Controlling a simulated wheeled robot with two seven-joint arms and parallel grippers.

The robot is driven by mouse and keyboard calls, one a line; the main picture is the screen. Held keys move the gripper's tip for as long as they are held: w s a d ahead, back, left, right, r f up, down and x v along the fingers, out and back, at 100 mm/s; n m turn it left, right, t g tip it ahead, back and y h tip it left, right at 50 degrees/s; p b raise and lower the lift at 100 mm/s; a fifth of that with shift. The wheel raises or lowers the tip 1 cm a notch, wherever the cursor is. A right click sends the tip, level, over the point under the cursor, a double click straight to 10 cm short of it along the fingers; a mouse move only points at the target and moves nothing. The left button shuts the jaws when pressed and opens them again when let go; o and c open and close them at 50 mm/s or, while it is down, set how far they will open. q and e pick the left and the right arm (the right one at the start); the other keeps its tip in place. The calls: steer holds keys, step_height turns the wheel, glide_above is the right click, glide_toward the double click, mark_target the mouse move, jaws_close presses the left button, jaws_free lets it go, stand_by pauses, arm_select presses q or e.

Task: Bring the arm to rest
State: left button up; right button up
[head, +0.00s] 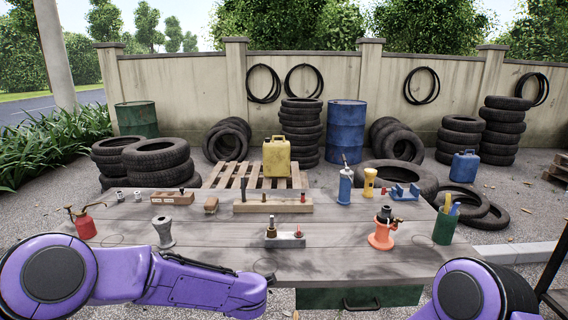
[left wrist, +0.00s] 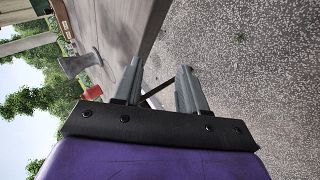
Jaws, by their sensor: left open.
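My left gripper (left wrist: 160,82) is open and empty in the left wrist view, with its two grey fingers apart. It hangs beside the edge of the table, over gravelly ground. In the head view my purple left arm comes in from the left along the table's front edge, and its gripper does not show. Only a purple part of my right arm shows at the lower right of the head view; its gripper is out of sight. The wooden table (head: 340,262) carries several tools and parts.
On the table, a grey flared stand (head: 164,232), a red oil can (head: 84,222), a small metal block (head: 285,241), an orange fixture (head: 382,236) and a green cup (head: 445,227) stand near the front. Tires, drums and a wall lie behind.

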arm_select(q)
steer(key=s+a+f+m+h, duration=0.1)
steer(key=s+a+f+m, duration=0.3)
steer(key=s+f, duration=0.45)
steer(key=s+a+f+m+h, duration=0.1)
steer(key=s+a+f+m, duration=0.2)
steer(key=s+f+m, duration=0.45)
steer(key=s+a+f+m+g, duration=0.2)
steer(key=s+a+f, duration=0.1)
steer(key=s, duration=0.9)
steer(key=s+a+f+m+g, duration=0.2)
steer(key=s+a+f, duration=0.1)
steer(key=s, duration=0.9)
steer(key=shift+s+a+g, duration=0.4)
steer(key=shift+a, duration=0.5)
arm_select(e)
steer(key=s+d+f+n+g+h, duration=0.2)
steer(key=s+d+f+n+g, duration=0.2)
steer(key=s+d, duration=0.6)
steer(key=s+d+f+n+g+h, duration=0.2)
steer(key=s+d+f+n+g, duration=0.2)
steer(key=s+d, duration=0.6)
steer(key=s+f+n, duration=0.1)
steer(key=s+f, duration=0.1)
steer(key=s, duration=0.3)
steer(key=shift+s+d+f+g+h, duration=0.15)
steer(key=shift+s+f+g+h, duration=0.15)
steer(key=shift+f+g, duration=0.1)
